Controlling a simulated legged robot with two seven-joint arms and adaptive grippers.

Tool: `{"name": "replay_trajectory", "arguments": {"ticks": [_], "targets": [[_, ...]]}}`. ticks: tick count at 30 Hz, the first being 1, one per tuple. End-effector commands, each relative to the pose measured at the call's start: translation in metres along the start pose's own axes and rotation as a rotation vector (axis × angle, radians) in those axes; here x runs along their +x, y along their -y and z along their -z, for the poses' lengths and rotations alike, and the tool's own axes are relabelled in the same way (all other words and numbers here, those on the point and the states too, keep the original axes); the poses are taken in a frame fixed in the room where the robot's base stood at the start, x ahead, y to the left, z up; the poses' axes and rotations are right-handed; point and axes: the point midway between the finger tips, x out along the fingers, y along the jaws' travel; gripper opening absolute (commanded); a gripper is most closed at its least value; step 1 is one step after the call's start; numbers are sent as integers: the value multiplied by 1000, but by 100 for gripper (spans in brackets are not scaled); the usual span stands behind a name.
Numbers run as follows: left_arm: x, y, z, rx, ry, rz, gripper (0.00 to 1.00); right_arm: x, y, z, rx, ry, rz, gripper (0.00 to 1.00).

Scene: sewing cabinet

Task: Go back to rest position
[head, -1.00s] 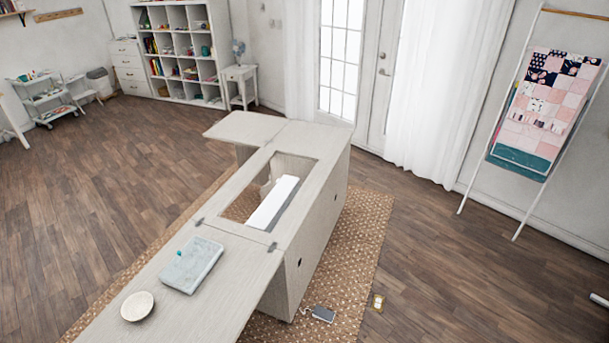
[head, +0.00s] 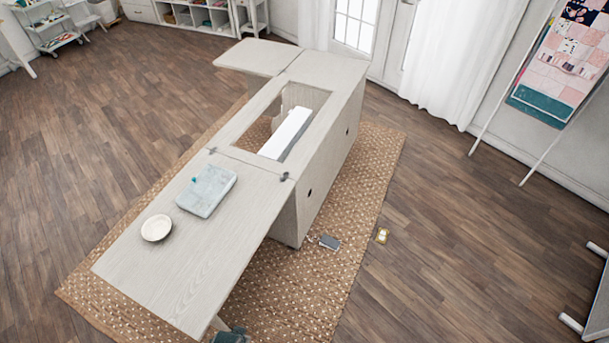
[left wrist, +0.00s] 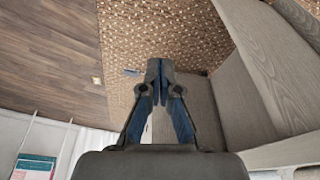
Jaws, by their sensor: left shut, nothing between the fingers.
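My left gripper (left wrist: 158,78) shows in the left wrist view with its fingers together and nothing between them. It is over the woven rug (left wrist: 150,35), beside the pale sewing cabinet (left wrist: 245,95). In the head view the cabinet (head: 322,150) stands on the rug (head: 375,180), with a white machine (head: 287,133) in its top opening. My right gripper shows in neither view.
A blue-grey box (head: 207,190) and a white bowl (head: 156,228) sit on the cabinet's extended leaf (head: 130,265). A dark pedal (head: 329,242) lies on the rug beside the cabinet. Wood floor (head: 470,260) is open to the right. A quilt rack (head: 500,90) stands at the right.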

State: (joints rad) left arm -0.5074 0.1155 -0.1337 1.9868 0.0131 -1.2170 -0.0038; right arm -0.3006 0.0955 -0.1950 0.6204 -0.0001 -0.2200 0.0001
Motion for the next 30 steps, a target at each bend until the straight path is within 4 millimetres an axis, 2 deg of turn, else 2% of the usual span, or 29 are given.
{"name": "replay_trajectory", "arguments": {"ticks": [1,5,6,8,9,13,15,18,21,24,30], "targets": [[21,-2,-9,2,15,-1,0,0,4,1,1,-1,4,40],[83,-6,-43,9,46,-2,0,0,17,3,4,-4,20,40],[104,-8,-59,11,58,-3,0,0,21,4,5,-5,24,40],[133,-10,-86,15,76,-5,0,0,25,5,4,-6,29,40],[150,-11,-105,17,87,-6,0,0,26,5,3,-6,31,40],[191,-14,-170,25,119,-9,0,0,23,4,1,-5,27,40],[204,-14,-202,29,134,-11,0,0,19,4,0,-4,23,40],[213,-12,-238,34,148,-13,0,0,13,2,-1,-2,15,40],[216,-12,-259,37,156,-13,0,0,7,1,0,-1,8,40],[216,-11,-269,38,159,-15,0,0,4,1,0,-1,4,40],[216,-11,-271,38,159,-14,0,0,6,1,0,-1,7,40]]}}
